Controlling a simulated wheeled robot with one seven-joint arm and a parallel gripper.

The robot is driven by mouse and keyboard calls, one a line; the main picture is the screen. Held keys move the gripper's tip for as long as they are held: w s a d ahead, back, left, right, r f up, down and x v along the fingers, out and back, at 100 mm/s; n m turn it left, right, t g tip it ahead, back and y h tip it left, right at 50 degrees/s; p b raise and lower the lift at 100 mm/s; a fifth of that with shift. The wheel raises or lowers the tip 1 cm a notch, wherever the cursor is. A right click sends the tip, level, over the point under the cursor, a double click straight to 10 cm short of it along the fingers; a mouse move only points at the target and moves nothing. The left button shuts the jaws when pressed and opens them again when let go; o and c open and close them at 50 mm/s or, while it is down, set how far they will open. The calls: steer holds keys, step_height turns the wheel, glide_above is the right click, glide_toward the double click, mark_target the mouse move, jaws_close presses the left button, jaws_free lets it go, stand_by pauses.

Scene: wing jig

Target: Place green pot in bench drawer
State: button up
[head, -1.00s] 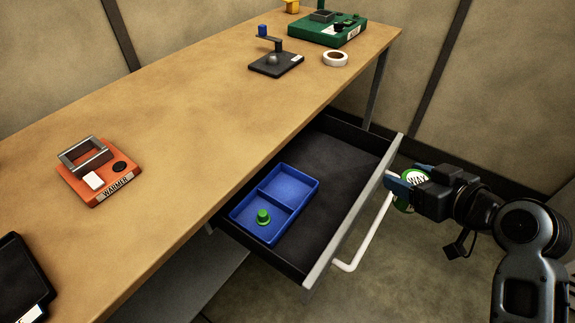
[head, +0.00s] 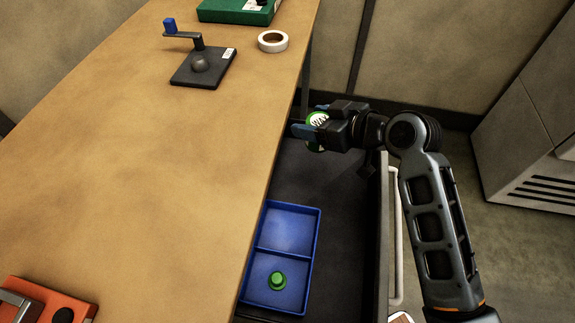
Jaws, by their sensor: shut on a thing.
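My gripper (head: 309,122) is shut on the green pot (head: 317,119), which has a white label with dark lettering. The fingers hide part of the pot. In the head view, gripper and pot appear over the far end of the open bench drawer (head: 345,215), beside the bench's edge. How high the pot is above the drawer floor I cannot tell. The drawer is dark inside and pulled out from under the bench.
A blue two-part tray (head: 314,240) lies in the drawer, with a small green knobbed piece (head: 278,281) in its near compartment. The drawer floor right of it is bare. On the bench (head: 150,170) are a black crank stand (head: 203,68), a tape roll (head: 273,41) and an orange device (head: 50,300).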

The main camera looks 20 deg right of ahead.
step_height(320, 180, down, 11)
steer(key=shift+r, duration=0.1)
steer(key=shift+w+a, duration=0.2)
steer(key=shift+w, duration=0.15)
steer(key=w, duration=0.1)
steer(key=w+a+p, duration=0.1)
steer(key=w, duration=0.1)
steer(key=shift+a+f, duration=0.1)
steer(key=shift+f, duration=0.55)
steer(key=shift+f, duration=0.2)
steer(key=o, duration=1.1)
steer(key=shift+o, duration=0.2)
steer(key=shift+r, duration=0.1)
